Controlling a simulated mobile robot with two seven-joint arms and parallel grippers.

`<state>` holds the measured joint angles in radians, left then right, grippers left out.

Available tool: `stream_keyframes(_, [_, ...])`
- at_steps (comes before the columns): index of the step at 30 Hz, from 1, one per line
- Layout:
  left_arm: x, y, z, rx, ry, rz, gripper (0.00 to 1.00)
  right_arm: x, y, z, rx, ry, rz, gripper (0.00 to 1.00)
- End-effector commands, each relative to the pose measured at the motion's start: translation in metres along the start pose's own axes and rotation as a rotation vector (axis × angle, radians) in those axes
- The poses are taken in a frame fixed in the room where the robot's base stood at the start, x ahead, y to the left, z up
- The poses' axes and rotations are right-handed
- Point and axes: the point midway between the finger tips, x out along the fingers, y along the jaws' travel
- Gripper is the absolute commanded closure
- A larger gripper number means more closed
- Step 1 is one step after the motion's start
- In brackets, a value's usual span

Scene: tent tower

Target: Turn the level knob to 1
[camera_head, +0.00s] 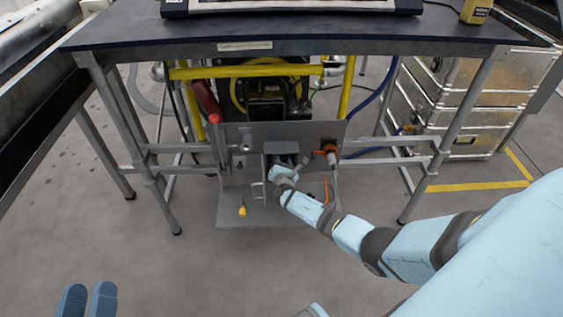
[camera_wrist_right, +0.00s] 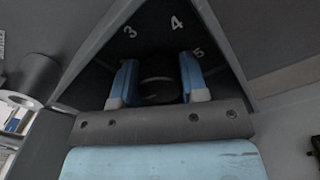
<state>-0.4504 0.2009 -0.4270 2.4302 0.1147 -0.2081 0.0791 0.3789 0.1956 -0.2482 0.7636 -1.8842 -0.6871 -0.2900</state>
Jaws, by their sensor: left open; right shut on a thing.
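The black level knob (camera_wrist_right: 158,88) sits in a dark recessed housing, with the white numbers 3, 4 and 5 printed around it in the right wrist view. The marks 1 and 2 and any pointer on the knob are not visible. My right gripper (camera_wrist_right: 159,76) has its blue fingers on both sides of the knob and is shut on it. In the head view my right gripper (camera_head: 284,174) reaches into the grey panel (camera_head: 247,133) under the table, and the knob is hidden. My left gripper (camera_head: 87,299) is open and empty at the bottom left, far from the panel.
The dark table top (camera_head: 320,42) overhangs the panel, with metal legs and crossbars around it. A red-tipped lever (camera_head: 214,118) and an orange-and-black connector (camera_head: 329,153) flank the housing. Metal cases (camera_head: 465,105) stand at the right. The floor in front is clear.

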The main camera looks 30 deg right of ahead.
Motion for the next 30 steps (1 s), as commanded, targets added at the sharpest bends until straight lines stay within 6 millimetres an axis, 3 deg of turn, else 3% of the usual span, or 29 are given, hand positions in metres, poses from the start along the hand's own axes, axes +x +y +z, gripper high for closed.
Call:
stream_keyframes(18, [-0.001, 0.0, -0.013, 0.01, 0.037, -0.005, 0.57, -0.001, 0.001, 0.0, -0.535, 0.014, -0.014, 0.84])
stream_keyframes(30, [-0.001, 0.001, -0.016, 0.01, 0.049, -0.007, 0.57, -0.001, 0.0, -0.001, -0.689, 0.017, -0.019, 0.84])
